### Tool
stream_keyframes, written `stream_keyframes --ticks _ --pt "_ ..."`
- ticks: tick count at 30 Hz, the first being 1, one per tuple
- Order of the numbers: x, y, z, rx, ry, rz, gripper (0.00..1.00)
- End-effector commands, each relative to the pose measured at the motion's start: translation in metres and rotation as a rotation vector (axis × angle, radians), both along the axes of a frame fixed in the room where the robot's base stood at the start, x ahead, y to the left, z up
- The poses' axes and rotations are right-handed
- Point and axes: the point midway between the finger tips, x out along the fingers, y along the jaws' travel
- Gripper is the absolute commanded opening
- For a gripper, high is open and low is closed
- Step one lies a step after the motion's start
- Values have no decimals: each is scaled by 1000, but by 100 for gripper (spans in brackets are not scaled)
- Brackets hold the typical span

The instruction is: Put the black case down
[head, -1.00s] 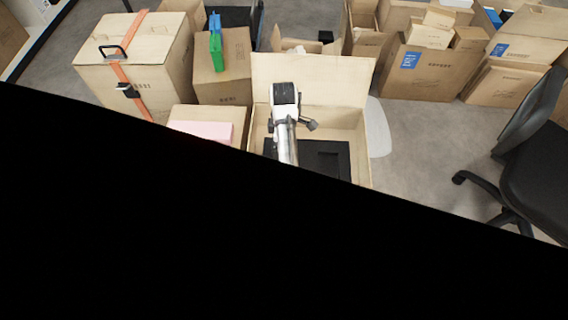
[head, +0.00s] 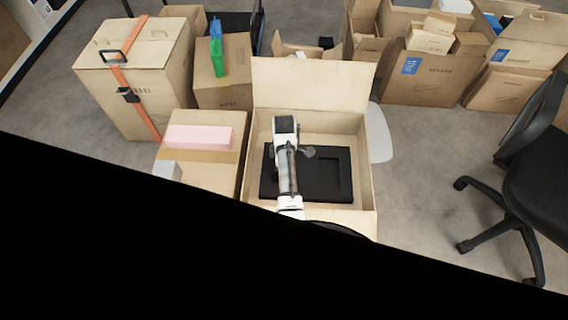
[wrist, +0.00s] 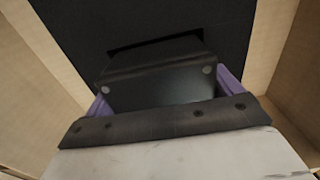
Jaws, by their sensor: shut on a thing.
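The black case (wrist: 160,80) is in the wrist view, held between the purple fingers of my gripper (wrist: 165,90), which is shut on it. A black foam insert (head: 310,194) lies inside an open carton (head: 367,185) and has a rectangular recess (head: 336,172) on its right side. The insert fills the background of the wrist view (wrist: 100,22), with a darker slot edge just beyond the case. My arm reaches over the insert in the head view and hides the case there. I cannot tell whether the case touches the insert.
The carton's walls rise on both sides, and its lid flap (head: 312,85) stands up at the back. A carton with a pink block (head: 198,137) stands to the left. An office chair (head: 535,170) is at the right. A black shape covers the lower head view.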

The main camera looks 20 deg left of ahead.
Motion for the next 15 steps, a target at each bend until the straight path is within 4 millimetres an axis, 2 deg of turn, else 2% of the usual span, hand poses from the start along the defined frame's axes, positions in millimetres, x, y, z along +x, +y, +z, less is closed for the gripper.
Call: stream_keyframes --ticks 15 --pt "-1 0 -15 0 2 0 65"
